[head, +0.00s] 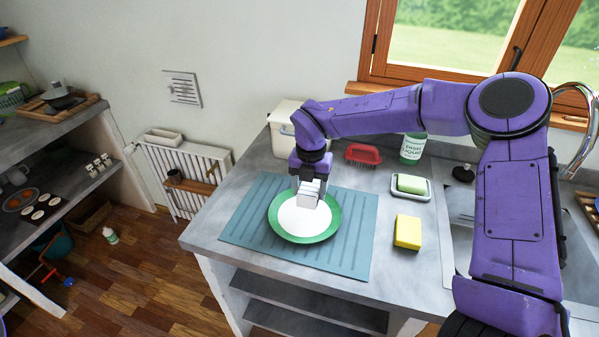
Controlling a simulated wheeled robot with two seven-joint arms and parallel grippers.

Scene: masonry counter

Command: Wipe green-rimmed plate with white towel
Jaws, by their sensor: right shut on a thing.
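The green-rimmed plate (333,219) lies on a teal ribbed mat on the counter. Its middle is white. My right gripper (308,196) points down over the upper middle of the plate. It is shut on a small white folded thing, which looks like the white towel (308,201). The towel is at or just above the plate's surface; I cannot tell if it touches. The gripper hides part of the plate's far side. My left gripper is not in view.
The teal mat (248,230) reaches near the counter's front edge. A yellow sponge (407,231), a soap dish (424,195) with a green bar, a red brush (362,154), a dish liquid bottle (412,149) and a white box (284,135) stand around it.

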